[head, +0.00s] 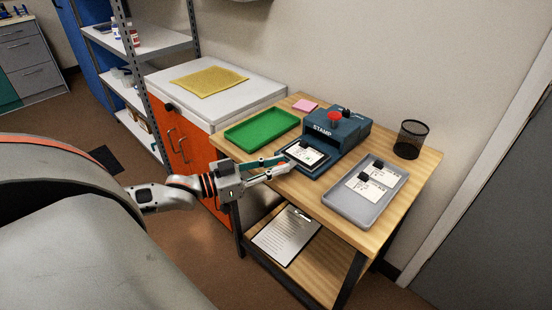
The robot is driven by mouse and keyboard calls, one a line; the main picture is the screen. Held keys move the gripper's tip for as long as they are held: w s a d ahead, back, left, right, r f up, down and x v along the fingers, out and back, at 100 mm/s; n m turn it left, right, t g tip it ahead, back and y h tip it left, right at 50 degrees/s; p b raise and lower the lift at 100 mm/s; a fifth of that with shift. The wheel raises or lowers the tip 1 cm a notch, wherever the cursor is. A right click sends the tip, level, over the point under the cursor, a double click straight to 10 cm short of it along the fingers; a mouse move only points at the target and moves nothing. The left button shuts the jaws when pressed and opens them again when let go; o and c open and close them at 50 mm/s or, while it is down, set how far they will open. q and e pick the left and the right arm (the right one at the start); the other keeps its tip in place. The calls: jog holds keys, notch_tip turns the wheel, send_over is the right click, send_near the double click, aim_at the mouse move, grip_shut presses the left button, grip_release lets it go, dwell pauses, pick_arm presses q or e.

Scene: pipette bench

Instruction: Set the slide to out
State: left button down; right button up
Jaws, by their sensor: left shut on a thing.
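The blue stamp machine (340,134), marked STAMP and with a red knob (334,116), stands on the wooden table. Its slide, a dark blue plate (313,172), sticks out at the machine's front. A white card (306,154) with a black block lies on the slide. My left gripper (285,164) reaches in from the left. Its fingertips are shut at the slide's near left edge; the exact part between them is hidden by the fingers. My right gripper is not in view.
A grey tray (339,203) with white cards stands right of the machine, and a black mesh cup (410,139) behind it. A green tray (262,130) and pink notes (305,105) lie at the back left. A clipboard (287,236) lies on the lower shelf.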

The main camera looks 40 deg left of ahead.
pick_arm(q)
jog(key=shift+s+d+f, duration=0.1)
jog(key=c, duration=2)
grip_release()
jog(key=shift+o, duration=0.2)
jog(key=shift+s, duration=0.1)
jog(key=shift+s, duration=0.1)
jog(key=v, duration=1.2)
